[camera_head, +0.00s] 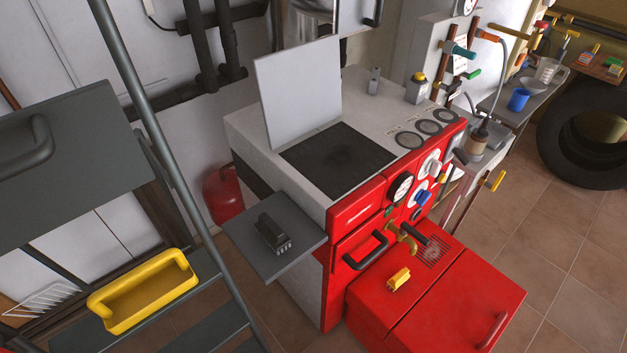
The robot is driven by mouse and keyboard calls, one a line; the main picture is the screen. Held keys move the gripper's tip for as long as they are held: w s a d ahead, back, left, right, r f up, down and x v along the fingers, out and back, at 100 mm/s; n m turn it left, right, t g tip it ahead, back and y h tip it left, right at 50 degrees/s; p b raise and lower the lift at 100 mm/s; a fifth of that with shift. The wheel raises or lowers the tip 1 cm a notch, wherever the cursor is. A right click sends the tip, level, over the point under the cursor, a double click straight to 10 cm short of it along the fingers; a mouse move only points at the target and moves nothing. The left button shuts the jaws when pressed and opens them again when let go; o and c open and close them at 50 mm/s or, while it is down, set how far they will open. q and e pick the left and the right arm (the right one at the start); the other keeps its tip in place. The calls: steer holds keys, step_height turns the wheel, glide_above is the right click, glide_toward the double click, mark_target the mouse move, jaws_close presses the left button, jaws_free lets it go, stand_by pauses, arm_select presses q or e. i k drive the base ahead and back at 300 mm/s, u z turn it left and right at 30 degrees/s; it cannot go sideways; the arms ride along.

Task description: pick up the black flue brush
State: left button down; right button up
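A small black block-shaped brush (272,234) lies on a grey side shelf (252,258) at the left of the red and white boiler (350,215). It has a raised handle-like top and a ridged lower edge at its right end. It looks like the flue brush, though its bristles are too small to make out clearly. Nothing touches it apart from the shelf. Neither of my grippers shows in the head view.
A grey ladder-like frame (165,150) with a yellow open tray (143,292) stands at the left, near the shelf. The boiler's white lid (297,92) stands upright. A red burner box (435,305) juts out at the front, with a small yellow item (398,279) on top.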

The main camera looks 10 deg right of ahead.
mark_target(265, 226)
steer(key=u, duration=0.9)
steer(key=k, duration=0.7)
steer(key=z, duration=1.05)
steer(key=i, duration=0.5)
